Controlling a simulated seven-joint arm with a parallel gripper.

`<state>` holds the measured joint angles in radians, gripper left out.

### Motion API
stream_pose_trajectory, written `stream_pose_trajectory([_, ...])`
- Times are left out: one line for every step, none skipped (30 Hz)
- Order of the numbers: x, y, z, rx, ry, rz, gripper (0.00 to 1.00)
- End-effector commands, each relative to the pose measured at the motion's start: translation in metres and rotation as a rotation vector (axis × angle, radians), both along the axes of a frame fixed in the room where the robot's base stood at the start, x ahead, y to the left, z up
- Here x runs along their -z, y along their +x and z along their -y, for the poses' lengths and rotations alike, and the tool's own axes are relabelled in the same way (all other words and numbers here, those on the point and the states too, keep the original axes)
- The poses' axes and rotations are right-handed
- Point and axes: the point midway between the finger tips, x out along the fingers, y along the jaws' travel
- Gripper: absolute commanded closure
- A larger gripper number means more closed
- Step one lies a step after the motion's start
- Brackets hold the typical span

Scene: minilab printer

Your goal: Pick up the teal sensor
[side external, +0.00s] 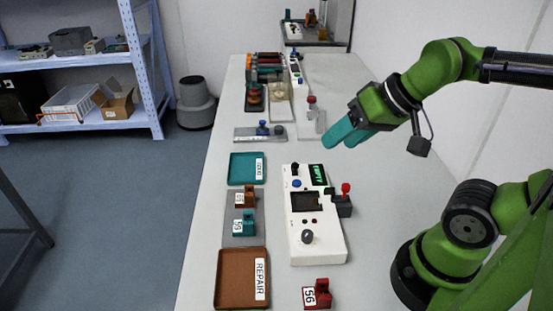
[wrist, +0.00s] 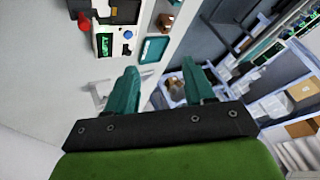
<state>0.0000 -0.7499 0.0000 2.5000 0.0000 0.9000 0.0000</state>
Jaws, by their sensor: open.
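The teal sensor (side external: 246,225) stands on a grey plate (side external: 232,238) at the table's left side, with a white number label on it. A brown sensor (side external: 247,197) of similar shape stands just behind it on the same plate. My gripper (side external: 338,138), with teal fingers, is high above the table, behind and to the right of the teal sensor and well apart from it. In the wrist view my gripper (wrist: 160,82) is open with nothing between its fingers. I cannot clearly make out the teal sensor in the wrist view.
A white device (side external: 312,245) with knobs, a screen and a red-topped lever stands right of the plate. A teal tray (side external: 235,168) lies behind the plate, and a brown REPAIR tray (side external: 233,280) in front. A red sensor (side external: 322,292) stands at the front. Other equipment stands at the back.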

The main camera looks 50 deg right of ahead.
Motion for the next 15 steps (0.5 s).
stream_pose_trajectory([0.0,0.0,0.0,0.0,0.0,0.0,0.38])
stream_pose_trajectory([0.0,0.0,0.0,0.0,0.0,0.0,0.34])
stream_pose_trajectory([0.0,0.0,0.0,0.0,0.0,0.0,0.28])
stream_pose_trajectory([0.0,0.0,0.0,0.0,0.0,0.0,0.23])
stream_pose_trajectory([0.0,0.0,0.0,0.0,0.0,0.0,0.23])
stream_pose_trajectory([0.0,0.0,0.0,0.0,0.0,0.0,0.23])
stream_pose_trajectory([0.0,0.0,0.0,0.0,0.0,0.0,0.23])
stream_pose_trajectory([0.0,0.0,0.0,0.0,0.0,0.0,0.23])
stream_pose_trajectory([0.0,0.0,0.0,0.0,0.0,0.0,0.23])
stream_pose_trajectory([0.0,0.0,0.0,0.0,0.0,0.0,0.23])
stream_pose_trajectory([0.0,0.0,-0.0001,0.0,0.0,0.0,0.23])
stream_pose_trajectory([0.0002,-0.0001,-0.0009,-0.004,0.0,-0.001,0.23])
stream_pose_trajectory([0.002,0.0001,-0.0025,-0.01,0.0,-0.008,0.23])
stream_pose_trajectory([0.0045,0.0006,-0.0037,-0.016,0.001,-0.019,0.23])
stream_pose_trajectory([0.0084,0.0019,-0.0058,-0.025,0.001,-0.038,0.23])
